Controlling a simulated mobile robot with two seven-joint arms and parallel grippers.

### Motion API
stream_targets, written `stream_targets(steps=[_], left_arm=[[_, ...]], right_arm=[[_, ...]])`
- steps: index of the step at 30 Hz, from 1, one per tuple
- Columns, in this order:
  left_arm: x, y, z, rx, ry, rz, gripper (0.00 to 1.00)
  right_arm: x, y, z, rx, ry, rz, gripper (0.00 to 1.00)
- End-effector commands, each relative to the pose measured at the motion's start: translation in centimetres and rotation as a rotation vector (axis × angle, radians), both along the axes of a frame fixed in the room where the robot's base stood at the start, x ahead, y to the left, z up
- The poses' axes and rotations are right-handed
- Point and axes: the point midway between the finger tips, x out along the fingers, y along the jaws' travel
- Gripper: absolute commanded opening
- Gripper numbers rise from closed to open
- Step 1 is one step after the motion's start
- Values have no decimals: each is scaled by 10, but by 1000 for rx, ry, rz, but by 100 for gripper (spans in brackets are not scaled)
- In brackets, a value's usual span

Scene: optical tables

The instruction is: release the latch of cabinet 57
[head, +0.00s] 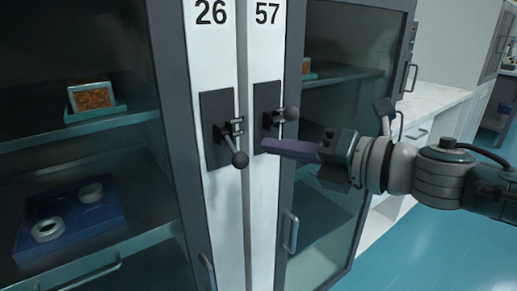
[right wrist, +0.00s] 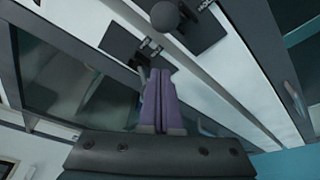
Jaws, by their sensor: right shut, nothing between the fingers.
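The label of cabinet 57 (head: 267,13) is on a white post, right of the label 26. Below it is the latch of cabinet 57 (head: 267,98), a dark plate with a short lever. In the head view the fingertips overlap the plate's lower edge, below the knob; contact cannot be told. The right wrist view shows the shut fingers (right wrist: 159,76) and a dark ball knob (right wrist: 165,17) beyond them; which latch it belongs to is unclear. My left gripper is out of view.
The latch of cabinet 26 (head: 217,125) is close on the left, its ball knob (head: 240,160) hanging lower. Glass doors with handles (head: 290,231) flank the posts. A white counter (head: 430,105) stands behind my right arm. Blue floor (head: 420,250) is open at lower right.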

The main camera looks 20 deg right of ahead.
Motion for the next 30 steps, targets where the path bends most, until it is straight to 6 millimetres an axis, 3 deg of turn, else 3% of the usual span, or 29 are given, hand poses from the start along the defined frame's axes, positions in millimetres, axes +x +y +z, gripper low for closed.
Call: stream_targets(steps=[6, 12, 30], left_arm=[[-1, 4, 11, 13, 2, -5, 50], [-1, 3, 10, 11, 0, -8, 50], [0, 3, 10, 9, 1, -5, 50]], right_arm=[[-42, -31, 21, -7, 3, 2, 0], [-66, -49, 31, -1, 4, 0, 0], [-75, -55, 37, 0, 1, 1, 0]])
